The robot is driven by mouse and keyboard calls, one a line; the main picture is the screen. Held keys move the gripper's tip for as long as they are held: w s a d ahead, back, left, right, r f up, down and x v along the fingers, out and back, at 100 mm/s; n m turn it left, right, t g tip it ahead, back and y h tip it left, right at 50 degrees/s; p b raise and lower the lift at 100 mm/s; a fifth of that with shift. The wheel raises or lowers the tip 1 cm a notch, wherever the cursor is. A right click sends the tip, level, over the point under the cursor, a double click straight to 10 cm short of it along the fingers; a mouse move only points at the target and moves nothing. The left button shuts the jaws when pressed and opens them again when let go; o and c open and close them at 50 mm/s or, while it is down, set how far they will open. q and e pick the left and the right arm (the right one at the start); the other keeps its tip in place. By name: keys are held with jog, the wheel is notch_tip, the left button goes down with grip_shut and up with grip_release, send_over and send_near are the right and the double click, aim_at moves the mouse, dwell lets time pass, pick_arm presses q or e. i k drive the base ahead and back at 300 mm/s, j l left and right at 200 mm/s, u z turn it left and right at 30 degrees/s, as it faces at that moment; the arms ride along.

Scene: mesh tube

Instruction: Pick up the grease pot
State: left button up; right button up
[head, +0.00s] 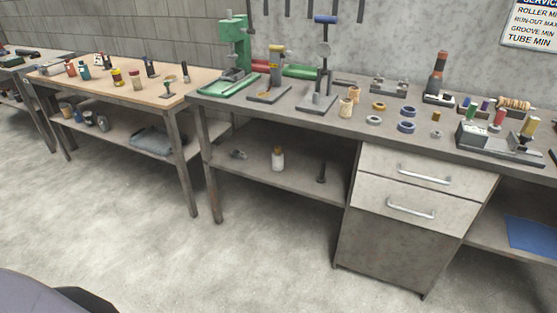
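I cannot tell for sure which item is the grease pot. Several small containers stand on the wood-topped bench (150,92) at the left, among them a yellow and dark red pot (117,79) and a reddish brown one (135,80). Several small tins (88,118) stand on that bench's lower shelf. A white bottle with a yellowish cap (277,160) stands upright on the lower shelf of the grey bench. Neither of my grippers is in view.
The grey workbench (335,125) carries a green press (236,50), stands with upright posts, rings and a fixture (490,143). A drawer cabinet (400,220) stands beneath it. Another bench (25,65) is at the far left. The concrete floor (190,255) in front is clear.

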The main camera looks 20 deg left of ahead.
aim_at(277, 159)
jog(key=i+j+z, duration=0.15)
jog(key=i+j, duration=0.45)
jog(key=i+j+z, duration=0.15)
jog(key=i+j, duration=0.4)
jog(key=j, duration=0.15)
